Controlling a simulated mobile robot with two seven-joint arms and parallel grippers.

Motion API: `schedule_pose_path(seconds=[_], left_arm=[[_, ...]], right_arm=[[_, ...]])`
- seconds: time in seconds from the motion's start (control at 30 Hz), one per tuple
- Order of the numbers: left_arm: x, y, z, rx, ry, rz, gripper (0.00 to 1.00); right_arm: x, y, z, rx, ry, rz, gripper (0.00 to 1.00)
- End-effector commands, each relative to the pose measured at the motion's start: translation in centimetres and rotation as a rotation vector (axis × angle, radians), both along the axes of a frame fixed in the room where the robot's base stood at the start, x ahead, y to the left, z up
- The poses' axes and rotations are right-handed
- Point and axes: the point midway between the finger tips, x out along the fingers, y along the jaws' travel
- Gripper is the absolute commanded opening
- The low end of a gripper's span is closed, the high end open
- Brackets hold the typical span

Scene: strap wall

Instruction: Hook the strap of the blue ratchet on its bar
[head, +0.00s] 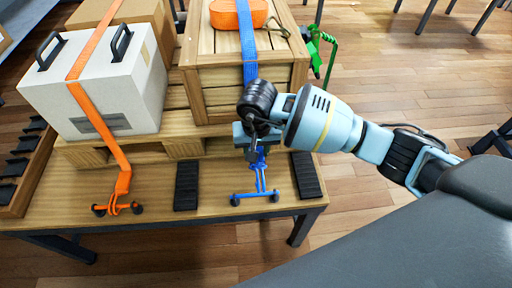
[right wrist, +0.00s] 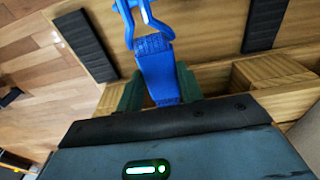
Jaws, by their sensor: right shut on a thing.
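The blue strap (head: 248,45) runs over the wooden crate and down its front to my right gripper (head: 256,150). My right gripper is shut on the strap's lower end, just above a blue hook (head: 260,173). In the right wrist view the strap end (right wrist: 160,78) sits between the green fingers, with the hook (right wrist: 142,14) beyond it. The blue bar (head: 250,195) with black end knobs is at the table's front edge. The hook's tip reaches close to the bar; I cannot tell whether it is around it. My left gripper is not in view.
An orange strap (head: 100,125) crosses a white box (head: 45,95) to an orange hook and bar at the left. Black pads (head: 187,186) (head: 306,176) lie on either side of the blue bar. Open floor lies at the right.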

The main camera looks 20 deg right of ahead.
Motion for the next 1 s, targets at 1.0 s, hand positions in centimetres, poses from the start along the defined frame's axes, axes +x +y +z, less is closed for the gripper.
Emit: schedule_pose_path(seconds=[1.0], left_arm=[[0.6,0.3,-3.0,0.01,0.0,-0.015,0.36]], right_arm=[[-0.1,0.0,-5.9,0.001,0.002,-0.001,0.02]])
